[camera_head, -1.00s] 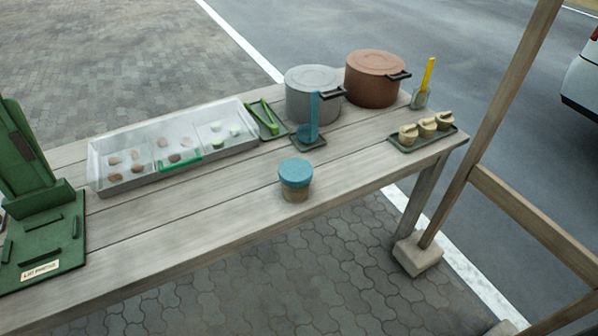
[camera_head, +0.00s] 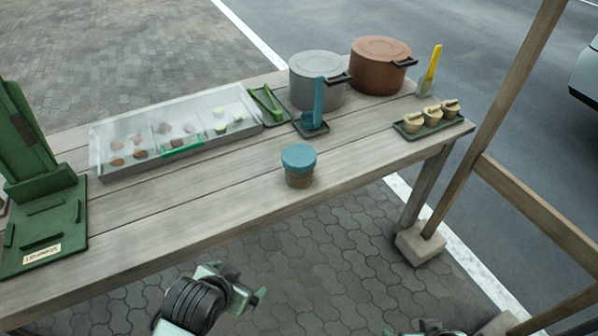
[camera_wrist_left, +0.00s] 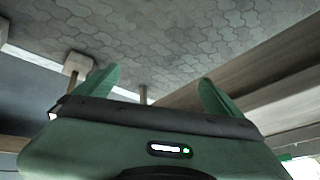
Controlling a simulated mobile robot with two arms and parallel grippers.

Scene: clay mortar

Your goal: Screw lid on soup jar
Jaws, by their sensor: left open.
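The soup jar (camera_head: 299,180) stands upright near the front edge of the wooden table in the head view, with brownish contents. A teal lid (camera_head: 298,156) sits on top of it; I cannot tell how tightly. My left gripper (camera_head: 258,297) is in front of and below the table edge, left of the jar and apart from it. In the left wrist view its two green fingers (camera_wrist_left: 158,90) are spread with nothing between them. Green parts of my right arm (camera_head: 425,329) just show at the bottom edge; its jaws cannot be made out.
A clear-topped tray (camera_head: 106,178) of food pieces lies at the left, beside green tongs (camera_head: 267,101). A grey pot (camera_head: 315,90), a brown pot (camera_head: 380,70) and a blue ladle (camera_head: 317,100) stand behind. Table around the jar is clear.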

